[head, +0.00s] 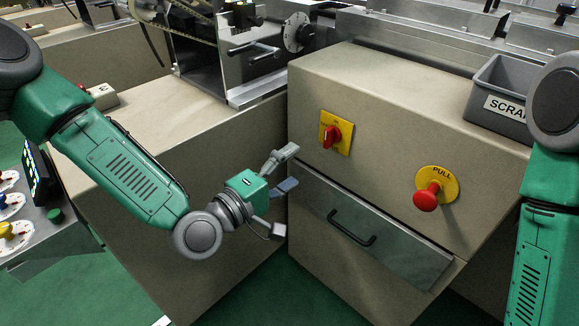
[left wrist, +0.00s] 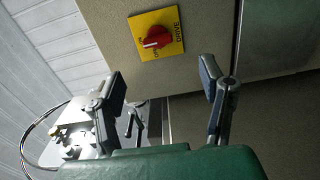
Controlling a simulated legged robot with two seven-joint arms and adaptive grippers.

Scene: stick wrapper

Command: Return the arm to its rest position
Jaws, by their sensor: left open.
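My left gripper (head: 290,170) is open and empty in the middle of the head view, in front of the beige cabinet near its left corner. Its two fingers also show spread apart in the left wrist view (left wrist: 165,90), with nothing between them. My left arm comes in from the left, with its elbow high and its forearm sloping down to the right. My right arm shows at the right edge of the head view, but its gripper is out of sight.
The beige cabinet (head: 400,100) carries a red rotary switch (head: 332,136) on a yellow plate, a red pull knob (head: 427,197) and a drawer (head: 375,230) with a black handle. A grey scrap bin (head: 500,95) stands on top. A control panel (head: 40,225) is at left. Green floor shows below.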

